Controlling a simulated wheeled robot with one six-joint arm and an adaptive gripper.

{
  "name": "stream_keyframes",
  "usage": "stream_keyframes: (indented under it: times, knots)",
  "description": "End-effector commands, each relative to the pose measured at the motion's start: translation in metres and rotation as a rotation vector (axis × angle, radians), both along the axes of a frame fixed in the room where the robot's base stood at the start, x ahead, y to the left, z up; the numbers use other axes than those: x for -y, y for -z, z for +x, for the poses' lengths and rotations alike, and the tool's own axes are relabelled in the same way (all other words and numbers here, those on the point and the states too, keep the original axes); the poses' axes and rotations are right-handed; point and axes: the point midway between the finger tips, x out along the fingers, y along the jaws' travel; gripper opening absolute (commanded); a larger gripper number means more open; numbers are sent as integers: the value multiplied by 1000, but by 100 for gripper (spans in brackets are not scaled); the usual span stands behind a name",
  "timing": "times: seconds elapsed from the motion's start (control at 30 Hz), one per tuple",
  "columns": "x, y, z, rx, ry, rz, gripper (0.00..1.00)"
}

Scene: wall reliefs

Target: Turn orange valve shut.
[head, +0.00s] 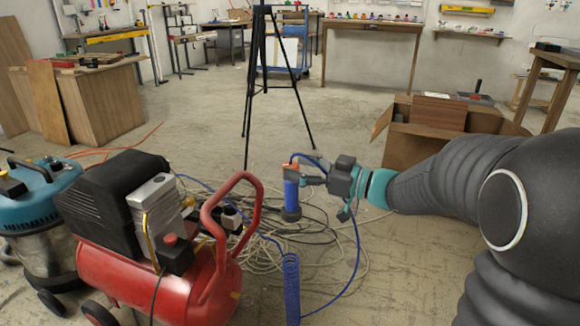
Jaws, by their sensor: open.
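In the head view a small orange part (284,166) sits at the top of an upright blue cylinder (291,194) with a dark lower end. It is the only orange piece near my gripper, but it is too small to tell for sure that it is the valve or how it is turned. My gripper (308,175) reaches in from the right, with its fingers pointing left at the cylinder's upper part. It is open. I cannot tell whether the fingers touch the cylinder or the orange part.
A red compressor (150,275) stands at the front left, beside a teal vacuum (38,205). A coiled blue hose (291,290) and tangled cables (325,235) lie around the cylinder. A black tripod (258,85) stands behind. An open cardboard box (405,150) is at the right. Bare floor lies between.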

Motion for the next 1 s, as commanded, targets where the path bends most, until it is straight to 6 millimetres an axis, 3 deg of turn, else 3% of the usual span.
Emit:
stream_keyframes:
  times: [0.2,0.57,0.8,1.0]
  knots:
    - [-19,0,9,1,-1,0,64]
    - [-23,0,11,1,1,0,64]
    - [-23,0,11,1,0,0,4]
    - [-23,-2,11,-1,-14,0,2]
